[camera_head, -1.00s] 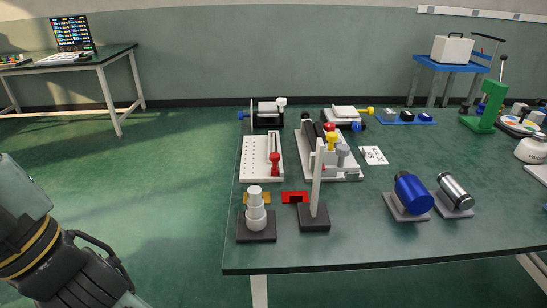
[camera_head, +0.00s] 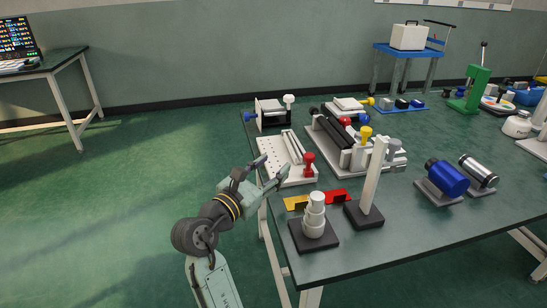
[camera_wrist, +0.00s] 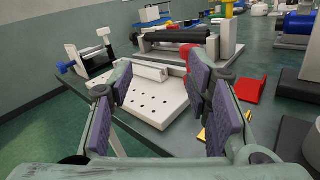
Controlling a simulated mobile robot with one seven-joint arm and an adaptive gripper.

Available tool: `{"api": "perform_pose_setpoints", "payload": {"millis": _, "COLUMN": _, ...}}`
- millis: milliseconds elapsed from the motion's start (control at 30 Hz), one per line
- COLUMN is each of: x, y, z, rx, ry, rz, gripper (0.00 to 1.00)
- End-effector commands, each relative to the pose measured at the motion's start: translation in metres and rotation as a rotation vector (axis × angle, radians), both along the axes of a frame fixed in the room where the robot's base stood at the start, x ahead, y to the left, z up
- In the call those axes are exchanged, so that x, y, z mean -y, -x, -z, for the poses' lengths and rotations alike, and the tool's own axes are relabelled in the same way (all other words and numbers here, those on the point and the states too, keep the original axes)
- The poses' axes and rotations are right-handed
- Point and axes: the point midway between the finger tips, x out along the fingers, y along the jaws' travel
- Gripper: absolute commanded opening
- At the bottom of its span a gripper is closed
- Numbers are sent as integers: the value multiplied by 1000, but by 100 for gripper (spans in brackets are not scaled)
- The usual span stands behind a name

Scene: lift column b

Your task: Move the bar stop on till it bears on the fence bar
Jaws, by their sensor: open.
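I cannot tell for sure which parts are the bar stop and the fence bar. A white plate with holes (camera_head: 270,170) carries a pale bar (camera_head: 293,146) and a red knob (camera_head: 309,162). Right of it, a grey fixture (camera_head: 328,146) holds dark bars, a yellow knob (camera_head: 366,132) and a grey knob (camera_head: 393,146). In the wrist view a long black bar (camera_wrist: 175,36) lies beyond the holed plate (camera_wrist: 158,104).
A white stepped post (camera_head: 314,216) and a tall white upright (camera_head: 374,175) stand on dark bases near the front edge. Yellow (camera_head: 296,203) and red (camera_head: 337,196) brackets lie behind them. A blue cylinder (camera_head: 446,178) is at right. Open floor lies left of the table.

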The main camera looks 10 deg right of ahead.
Motion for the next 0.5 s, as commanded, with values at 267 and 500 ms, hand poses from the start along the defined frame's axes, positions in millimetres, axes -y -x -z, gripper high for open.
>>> {"api": "perform_pose_setpoints", "payload": {"millis": 267, "x": 47, "y": 16, "z": 18, "rx": -168, "ry": 89, "rz": 154, "gripper": 44}}
{"api": "perform_pose_setpoints", "payload": {"millis": 500, "x": 80, "y": -8, "z": 17, "rx": -164, "ry": 88, "rz": 152, "gripper": 44}}
